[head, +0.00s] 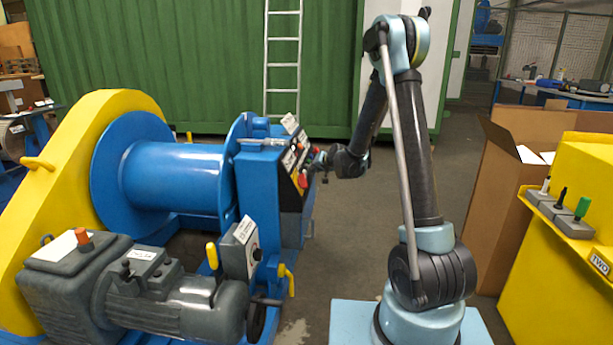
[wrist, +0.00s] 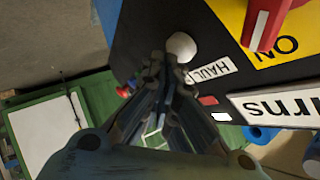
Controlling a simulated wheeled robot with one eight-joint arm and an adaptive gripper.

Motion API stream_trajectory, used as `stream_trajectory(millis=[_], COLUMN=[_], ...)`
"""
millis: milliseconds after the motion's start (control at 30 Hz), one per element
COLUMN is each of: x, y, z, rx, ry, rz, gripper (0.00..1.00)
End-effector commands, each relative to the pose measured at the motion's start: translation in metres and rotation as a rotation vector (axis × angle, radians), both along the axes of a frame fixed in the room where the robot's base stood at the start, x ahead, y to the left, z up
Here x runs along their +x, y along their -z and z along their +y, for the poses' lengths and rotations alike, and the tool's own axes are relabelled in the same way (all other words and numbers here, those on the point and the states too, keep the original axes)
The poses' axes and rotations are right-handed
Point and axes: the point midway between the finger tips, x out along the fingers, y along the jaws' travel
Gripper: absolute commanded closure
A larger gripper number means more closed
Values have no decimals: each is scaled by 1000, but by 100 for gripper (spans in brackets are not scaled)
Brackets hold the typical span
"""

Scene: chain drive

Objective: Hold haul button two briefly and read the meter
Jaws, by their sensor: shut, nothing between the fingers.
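A white round button (wrist: 181,47) stands on a dark control panel (wrist: 222,62), beside a label reading HAUL (wrist: 212,71). No number shows on that label, so I cannot tell whether it is button two. In the wrist view my gripper (wrist: 166,68) is shut and empty, its fingertips right at the near edge of the white button. I cannot tell whether they touch it. In the head view my gripper (head: 320,163) is at the panel face (head: 293,183) on the blue winch housing, where the buttons are too small to read. I cannot make out a meter in either view.
A red switch handle (wrist: 268,22) on a yellow plate (wrist: 285,42) and a partly cut label (wrist: 280,106) lie close to my fingers. A blue drum (head: 170,178) and a grey motor (head: 175,300) stand left. A cardboard box (head: 500,190) and yellow cabinet (head: 570,265) stand right.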

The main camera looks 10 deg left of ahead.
Motion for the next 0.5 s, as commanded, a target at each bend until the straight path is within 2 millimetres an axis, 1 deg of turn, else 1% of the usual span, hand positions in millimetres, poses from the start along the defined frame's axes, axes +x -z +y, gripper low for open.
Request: stream_trajectory(millis=[500], x=[0], y=[2], z=[5], rx=[-1], ry=[-1], rz=[0], gripper=[100])
